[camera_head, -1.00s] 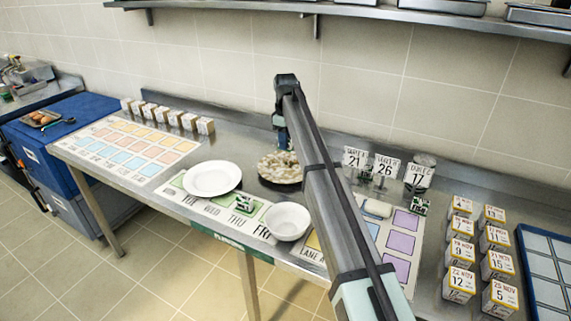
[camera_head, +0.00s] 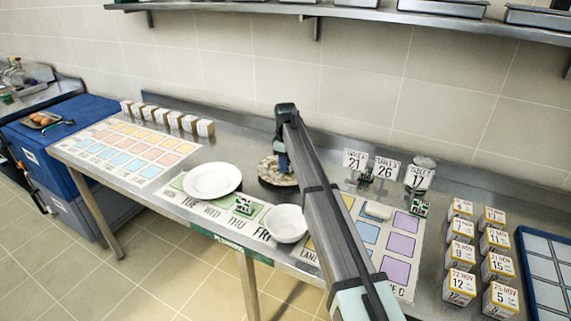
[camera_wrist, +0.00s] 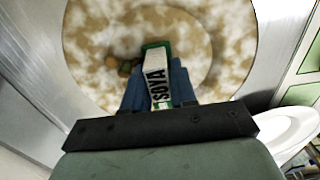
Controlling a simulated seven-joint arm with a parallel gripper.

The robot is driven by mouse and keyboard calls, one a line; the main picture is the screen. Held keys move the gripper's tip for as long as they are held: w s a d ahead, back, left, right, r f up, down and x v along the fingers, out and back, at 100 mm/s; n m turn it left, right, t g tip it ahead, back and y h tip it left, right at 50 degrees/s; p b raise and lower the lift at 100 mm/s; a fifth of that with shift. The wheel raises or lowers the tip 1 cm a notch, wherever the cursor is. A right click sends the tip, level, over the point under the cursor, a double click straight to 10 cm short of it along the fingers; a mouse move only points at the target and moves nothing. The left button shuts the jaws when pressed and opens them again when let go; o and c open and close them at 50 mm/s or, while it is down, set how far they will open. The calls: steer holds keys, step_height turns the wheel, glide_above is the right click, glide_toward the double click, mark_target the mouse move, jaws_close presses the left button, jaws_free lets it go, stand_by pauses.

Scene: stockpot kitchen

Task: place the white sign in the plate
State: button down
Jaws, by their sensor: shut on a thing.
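My gripper (camera_head: 283,160) points down at the round, mottled cream-and-brown dish (camera_head: 267,171). In the wrist view its blue fingers (camera_wrist: 157,88) are shut on a small white sign (camera_wrist: 156,75) with black SOYA lettering and green edges. The sign is over the mottled surface (camera_wrist: 105,35); I cannot tell whether it touches it. The fingers and arm hide the sign in the head view. The white plate (camera_head: 212,180) lies empty, left of my gripper.
A white bowl (camera_head: 287,224) stands right of the plate. Numbered signs (camera_head: 386,170) stand at the back right. Several labelled boxes (camera_head: 459,285) and a blue-gridded tray (camera_head: 545,265) are further right. Small boxes (camera_head: 174,119) line the back left, behind a coloured grid sheet (camera_head: 135,150).

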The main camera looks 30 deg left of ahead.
steer(key=shift+f, duration=0.15)
steer(key=c, duration=0.9)
jaws_free()
step_height(320, 180, up, 12)
steer(key=shift+r, duration=0.2)
